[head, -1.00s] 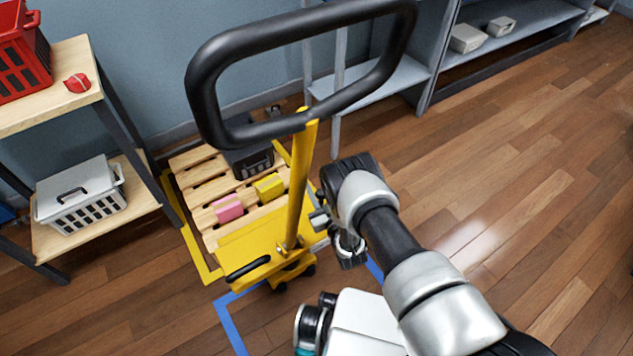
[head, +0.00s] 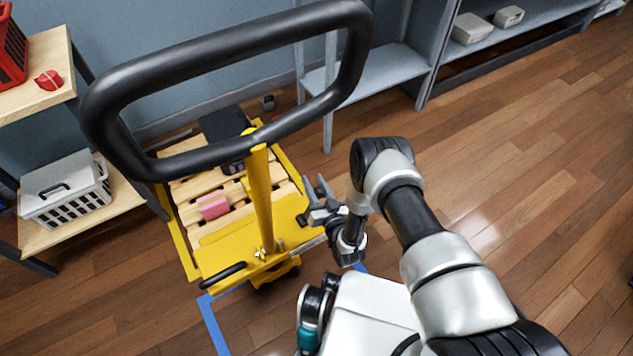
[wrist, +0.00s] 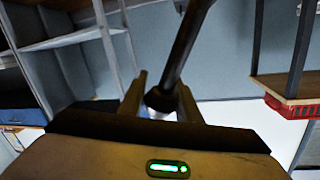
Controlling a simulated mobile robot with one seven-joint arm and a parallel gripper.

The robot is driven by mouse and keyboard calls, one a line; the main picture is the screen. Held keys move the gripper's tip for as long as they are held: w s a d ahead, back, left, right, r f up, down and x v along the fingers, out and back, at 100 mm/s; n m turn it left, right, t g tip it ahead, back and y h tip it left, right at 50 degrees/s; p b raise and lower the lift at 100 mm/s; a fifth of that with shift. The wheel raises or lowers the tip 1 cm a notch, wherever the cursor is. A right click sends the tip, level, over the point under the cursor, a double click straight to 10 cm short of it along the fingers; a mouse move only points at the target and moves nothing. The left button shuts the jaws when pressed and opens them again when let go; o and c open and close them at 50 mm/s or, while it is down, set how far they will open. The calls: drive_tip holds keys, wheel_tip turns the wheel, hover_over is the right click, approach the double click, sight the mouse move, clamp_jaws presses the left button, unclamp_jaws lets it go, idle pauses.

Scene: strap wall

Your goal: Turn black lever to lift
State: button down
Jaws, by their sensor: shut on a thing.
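The yellow lift truck (head: 215,262) stands left of my arm, under a large black loop handle (head: 235,45) on a yellow pole (head: 258,205). A short black lever (head: 222,272) sticks out to the left at the pole's foot. My gripper (head: 315,203) is right of the pole, and the head view shows a gap between it and that short lever. In the wrist view my gripper (wrist: 162,95) has its fingers either side of a black bar (wrist: 188,45). I cannot tell which part of the truck this bar is.
A wooden pallet (head: 182,192) on the truck carries a pink block (head: 213,205) and a dark box (head: 226,125). Wooden shelves with a white basket (head: 68,188) stand at left. A grey shelf (head: 385,82) stands behind. The floor at right is clear.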

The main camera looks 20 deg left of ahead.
drive_tip(key=shift+w+d, duration=0.1)
drive_tip(key=c, duration=1.3)
unclamp_jaws()
